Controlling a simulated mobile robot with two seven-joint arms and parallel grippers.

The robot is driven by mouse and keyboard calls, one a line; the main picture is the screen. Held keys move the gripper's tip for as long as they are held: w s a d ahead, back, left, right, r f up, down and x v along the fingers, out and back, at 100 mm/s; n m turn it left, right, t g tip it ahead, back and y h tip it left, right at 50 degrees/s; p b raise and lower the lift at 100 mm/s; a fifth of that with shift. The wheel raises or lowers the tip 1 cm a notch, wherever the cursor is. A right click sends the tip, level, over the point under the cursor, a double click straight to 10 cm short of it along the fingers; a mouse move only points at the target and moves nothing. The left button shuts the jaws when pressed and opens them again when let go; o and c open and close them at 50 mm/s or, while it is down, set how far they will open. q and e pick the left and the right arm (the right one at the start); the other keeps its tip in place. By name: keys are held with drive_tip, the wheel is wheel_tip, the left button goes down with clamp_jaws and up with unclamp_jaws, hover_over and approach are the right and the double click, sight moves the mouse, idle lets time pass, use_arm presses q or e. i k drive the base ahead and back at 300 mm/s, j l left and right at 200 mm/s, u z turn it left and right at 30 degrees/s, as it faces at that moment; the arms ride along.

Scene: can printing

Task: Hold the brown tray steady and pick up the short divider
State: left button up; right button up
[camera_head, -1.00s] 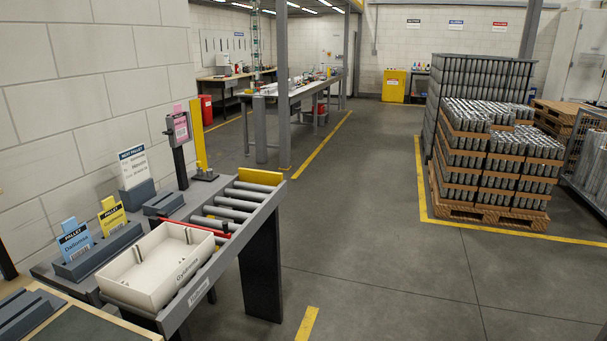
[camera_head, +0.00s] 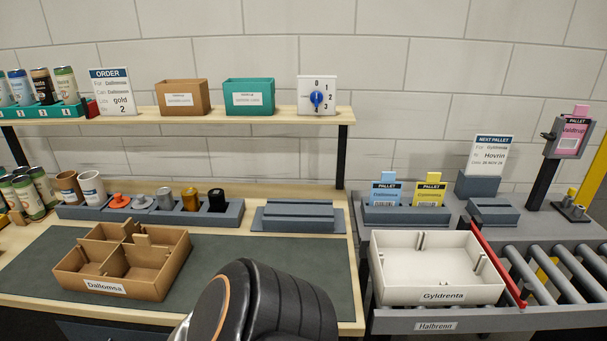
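The brown tray (camera_head: 75,287), labelled "Dallomsa", sits on the dark mat of the workbench at the left. Brown dividers (camera_head: 112,262) stand in it and split it into compartments, with upright tabs rising above the rim near the back. I cannot tell for sure which piece is the short divider. Neither of my grippers is in view. A black rounded part of my own arm shows at the bottom middle, right of the tray and apart from it in the picture.
A white tray (camera_head: 432,297) labelled "Gyldrenta" stands at the right, beside a red bar (camera_head: 499,262) and rollers. Behind the mat is a grey holder (camera_head: 78,212) with cups and stamps. A shelf (camera_head: 240,116) above carries boxes and a dial.

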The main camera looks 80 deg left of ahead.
sight(116, 266)
drive_tip(key=u, duration=1.5)
